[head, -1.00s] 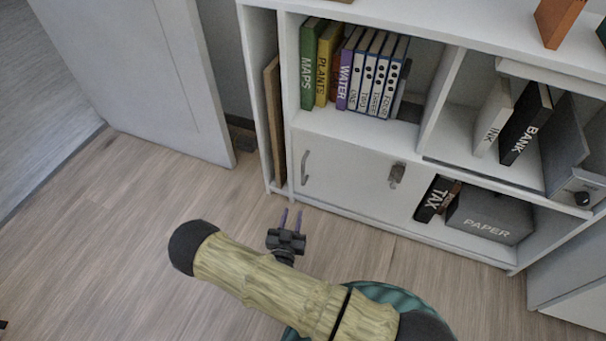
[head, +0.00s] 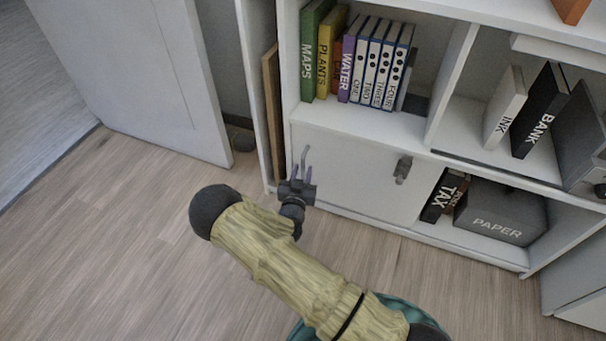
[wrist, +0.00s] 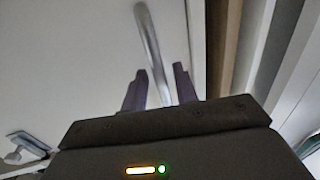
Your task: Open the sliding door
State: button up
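The white sliding door (head: 350,176) covers the lower left bay of the shelf desk. It has a grey bar handle (head: 305,157) near its left edge and a grey latch-like fitting (head: 403,169) near its upper right. My gripper (head: 302,170) is at the handle, its two purple fingers apart. In the wrist view, the handle (wrist: 150,45) runs down between the open fingers (wrist: 160,82). I cannot tell whether either finger touches it. The handle's lower end is hidden by my gripper in the head view.
Right of the door, an open bay holds a TAX binder (head: 446,193) and a grey PAPER box (head: 500,212). Books (head: 365,55) stand on the shelf above. A brown board (head: 273,115) stands in the narrow slot at left. Wood floor (head: 110,240) is clear at left.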

jog(key=shift+w+d, duration=0.1)
jog(key=shift+w, duration=0.55)
grip_shut()
